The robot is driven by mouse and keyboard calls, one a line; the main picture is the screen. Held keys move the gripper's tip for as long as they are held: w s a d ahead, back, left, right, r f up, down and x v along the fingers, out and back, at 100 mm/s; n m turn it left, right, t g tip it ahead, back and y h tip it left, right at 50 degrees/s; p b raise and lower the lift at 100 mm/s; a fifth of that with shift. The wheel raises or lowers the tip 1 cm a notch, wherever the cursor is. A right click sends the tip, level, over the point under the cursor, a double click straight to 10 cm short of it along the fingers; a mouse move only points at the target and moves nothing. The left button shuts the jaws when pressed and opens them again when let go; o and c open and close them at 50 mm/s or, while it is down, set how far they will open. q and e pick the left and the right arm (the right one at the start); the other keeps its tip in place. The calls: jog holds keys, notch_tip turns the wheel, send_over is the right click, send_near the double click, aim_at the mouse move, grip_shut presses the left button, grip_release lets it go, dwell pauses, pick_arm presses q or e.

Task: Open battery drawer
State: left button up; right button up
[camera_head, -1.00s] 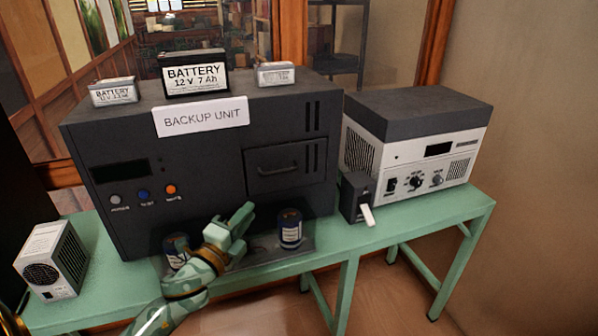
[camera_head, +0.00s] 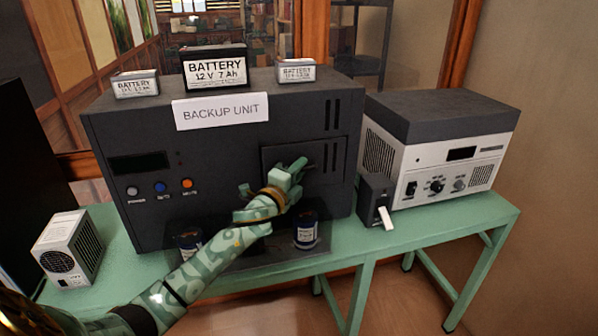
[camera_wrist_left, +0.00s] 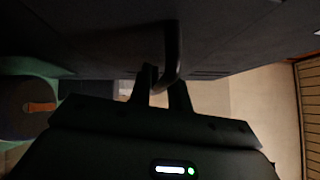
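The battery drawer (camera_head: 328,176) is a dark panel in the front of the dark grey backup unit (camera_head: 220,145). It looks flush with the front. My left gripper (camera_head: 291,171) is at the drawer front and covers much of its handle. In the left wrist view the curved dark handle (camera_wrist_left: 173,48) reaches down to my left gripper (camera_wrist_left: 165,85), close to or between its two narrowly spaced fingers. The dark picture does not show whether they grip it. My right gripper is out of view.
Three batteries stand on the unit, the largest (camera_head: 215,68) in the middle. Two dark cylinders, one of them (camera_head: 306,230) below the drawer, stand at the unit's foot. A small black box (camera_head: 374,198) and a white instrument (camera_head: 440,170) stand right on the green table (camera_head: 440,225).

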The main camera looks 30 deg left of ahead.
pick_arm(q)
grip_shut()
jog(key=s+d+p, duration=0.4)
jog(key=s+d, duration=0.8)
jog(key=d, duration=0.2)
grip_release()
